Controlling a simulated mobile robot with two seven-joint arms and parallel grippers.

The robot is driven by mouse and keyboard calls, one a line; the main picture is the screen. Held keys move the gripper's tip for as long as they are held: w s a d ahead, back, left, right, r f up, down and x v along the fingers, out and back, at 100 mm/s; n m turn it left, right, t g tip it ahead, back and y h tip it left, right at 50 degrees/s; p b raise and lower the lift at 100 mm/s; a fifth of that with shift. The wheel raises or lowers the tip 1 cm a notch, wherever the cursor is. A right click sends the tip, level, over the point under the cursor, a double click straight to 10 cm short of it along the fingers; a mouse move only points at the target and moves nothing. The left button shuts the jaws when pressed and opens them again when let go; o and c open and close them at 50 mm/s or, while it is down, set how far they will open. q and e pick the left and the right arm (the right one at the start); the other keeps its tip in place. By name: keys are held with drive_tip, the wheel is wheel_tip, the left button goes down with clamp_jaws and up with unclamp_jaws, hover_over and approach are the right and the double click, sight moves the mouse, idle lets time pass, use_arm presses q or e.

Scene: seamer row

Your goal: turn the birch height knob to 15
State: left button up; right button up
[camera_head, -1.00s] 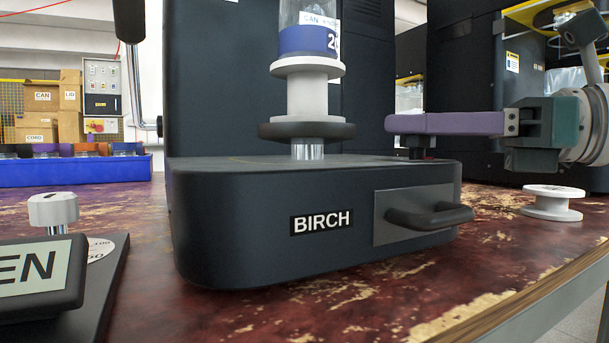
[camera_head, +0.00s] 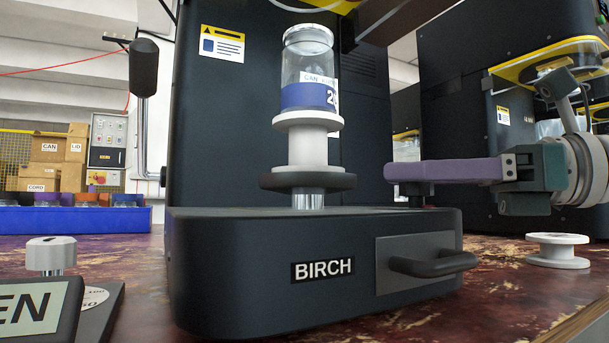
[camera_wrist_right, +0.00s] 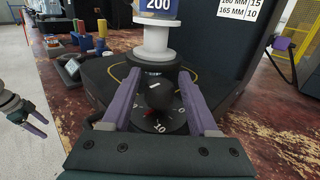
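The birch seamer's dark base (camera_head: 230,262) carries a BIRCH label. The black height knob (camera_wrist_right: 157,95) stands on its dial (camera_wrist_right: 172,122) in the right wrist view, with a white line on top. A small red mark shows by the dial; its numbers are too small to read surely against the line. My right gripper (camera_wrist_right: 159,80) has its purple fingers on either side of the knob, apparently with narrow gaps. In the head view the right gripper (camera_head: 388,172) lies level over the base's right end, one finger hiding most of the knob. My left gripper (camera_wrist_right: 44,126) is open and empty, far left in the wrist view.
A can (camera_head: 307,85) stands on a white chuck (camera_head: 307,147) above a dark disc, left of the right fingers. A drawer-like handle (camera_head: 435,264) juts from the base front. A white spool (camera_head: 557,251) stands on the worn red table at right.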

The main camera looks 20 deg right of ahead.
drive_tip(key=shift+o, duration=0.6)
drive_tip(key=shift+d, duration=0.1)
drive_tip(key=shift+s+d+f, duration=0.1)
drive_tip(key=shift+s, duration=0.05)
drive_tip(key=p+v, duration=0.1)
drive_tip(key=v, duration=0.8)
drive_tip(key=shift+s+d+p, duration=0.2)
drive_tip(key=shift+p, duration=0.2)
